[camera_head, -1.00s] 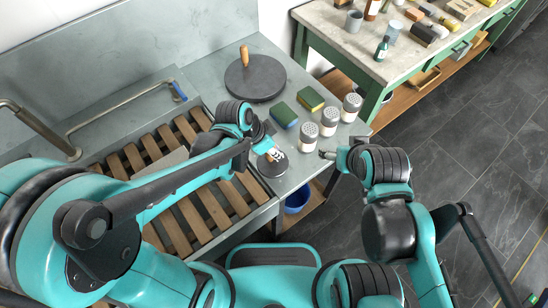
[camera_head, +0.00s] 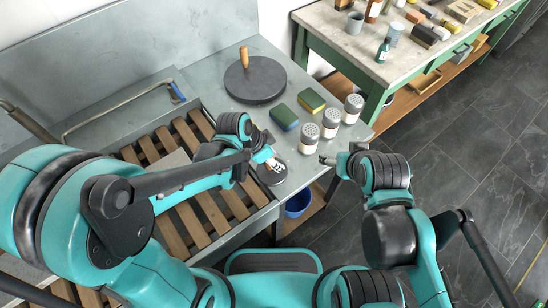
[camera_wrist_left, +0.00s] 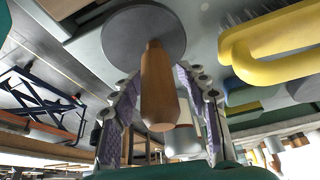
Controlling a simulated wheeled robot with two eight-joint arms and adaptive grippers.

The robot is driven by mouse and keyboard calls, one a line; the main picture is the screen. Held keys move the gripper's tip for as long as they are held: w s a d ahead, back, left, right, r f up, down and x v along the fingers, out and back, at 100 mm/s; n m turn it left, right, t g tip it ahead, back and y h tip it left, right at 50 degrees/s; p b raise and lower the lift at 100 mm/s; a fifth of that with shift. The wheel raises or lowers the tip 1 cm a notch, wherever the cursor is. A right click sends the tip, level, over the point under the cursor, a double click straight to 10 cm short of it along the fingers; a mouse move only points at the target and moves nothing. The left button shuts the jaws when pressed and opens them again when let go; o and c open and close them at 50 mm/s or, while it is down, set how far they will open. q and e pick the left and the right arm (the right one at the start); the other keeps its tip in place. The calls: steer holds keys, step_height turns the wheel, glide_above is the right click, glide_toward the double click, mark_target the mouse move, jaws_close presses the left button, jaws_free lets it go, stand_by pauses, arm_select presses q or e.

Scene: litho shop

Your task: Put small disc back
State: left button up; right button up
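The small grey disc (camera_head: 273,173) with a wooden handle is over the front part of the grey bench, below the left gripper in the head view. My left gripper (camera_head: 266,158) has its fingers on both sides of the handle. In the left wrist view the wooden handle (camera_wrist_left: 160,90) stands between the fingertips, which appear to press on it near the disc (camera_wrist_left: 118,32). I cannot tell how high the disc is above the bench. My right gripper (camera_head: 325,158) is empty near the bench's right edge; its opening is too small to judge.
A larger dark disc (camera_head: 268,83) with an upright wooden handle lies at the back of the bench. A slatted wooden rack (camera_head: 205,207) is at left, a blue bucket (camera_head: 298,203) below.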

arm_select(q)
steer(key=shift+r, duration=0.3)
steer(key=p+v, duration=0.5)
steer(key=v, duration=0.7)
steer(key=s+a+r+n+t+y, duration=0.2)
steer(key=a+r+n, duration=0.1)
steer(key=a+n, duration=0.3)
steer(key=s+a+r+n+t+y, duration=0.2)
steer(key=a+r+n+t, duration=0.1)
steer(key=a+n, duration=0.3)
steer(key=shift+s+a+n, duration=0.3)
steer(key=shift+s+a, duration=0.05)
steer(key=shift+a, duration=0.8)
steer(key=shift+f, duration=0.1)
steer(key=shift+f+b, duration=0.45)
steer(key=shift+f, duration=0.1)
